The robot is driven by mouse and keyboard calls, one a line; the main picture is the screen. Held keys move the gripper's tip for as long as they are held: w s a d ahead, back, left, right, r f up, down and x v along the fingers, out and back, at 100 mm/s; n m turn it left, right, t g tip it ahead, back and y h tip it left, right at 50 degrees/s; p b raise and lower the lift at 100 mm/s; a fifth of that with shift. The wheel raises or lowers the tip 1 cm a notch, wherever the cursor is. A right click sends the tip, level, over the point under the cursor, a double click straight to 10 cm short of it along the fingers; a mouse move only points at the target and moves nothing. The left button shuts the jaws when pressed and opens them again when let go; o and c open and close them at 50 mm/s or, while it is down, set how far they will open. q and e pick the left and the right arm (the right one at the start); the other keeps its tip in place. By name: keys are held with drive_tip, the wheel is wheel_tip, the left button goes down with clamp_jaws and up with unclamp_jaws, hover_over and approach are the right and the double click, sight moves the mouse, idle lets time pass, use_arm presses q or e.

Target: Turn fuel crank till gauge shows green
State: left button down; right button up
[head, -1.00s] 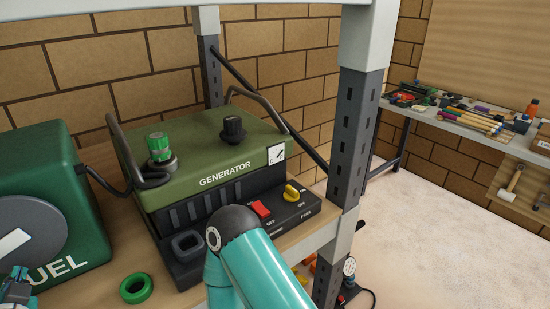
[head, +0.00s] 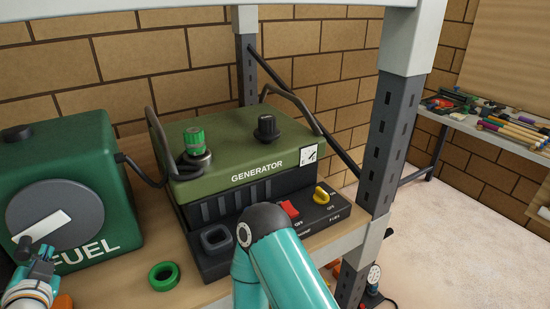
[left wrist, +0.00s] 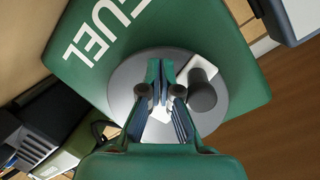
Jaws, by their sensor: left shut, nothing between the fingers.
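The green fuel tank (head: 125,205) stands at the left of the head view, with a grey disc (head: 84,205) on its front. A white crank arm (head: 48,226) lies across the disc; its dark knob shows in the left wrist view (left wrist: 202,92). My left gripper (head: 38,250) is in front of the disc, by the crank's lower left end. In the left wrist view its fingers (left wrist: 160,80) are together and empty, beside the knob. A small white gauge (head: 309,155) sits on the generator's front; its colour marking is too small to read. My right gripper is out of view.
The green generator (head: 230,172) stands right of the tank, with a red switch (head: 289,208) and yellow knob (head: 322,195). A loose green ring (head: 164,276) lies on the shelf. My teal arm link crosses before the generator. A shelf post (head: 388,140) stands right.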

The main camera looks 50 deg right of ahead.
sight(19, 253)
use_arm(q)
drive_tip(key=shift+w+a+r, duration=0.25)
drive_tip(key=shift+a+r, duration=0.45)
drive_tip(key=shift+r, duration=0.15)
drive_tip(key=shift+p, duration=0.3)
drive_tip(key=shift+w+a+r+p, duration=0.1)
drive_tip(key=shift+a+r+p, duration=0.1)
drive_tip(key=shift+r+p, duration=0.25)
drive_tip(key=shift+a+r+p, duration=0.2)
drive_tip(key=shift+r, duration=0.4)
drive_tip(key=shift+a+r+p, duration=0.15)
drive_tip(key=shift+r+p, duration=0.7)
drive_tip(key=shift+r, duration=0.25)
drive_tip(key=shift+f, duration=0.1)
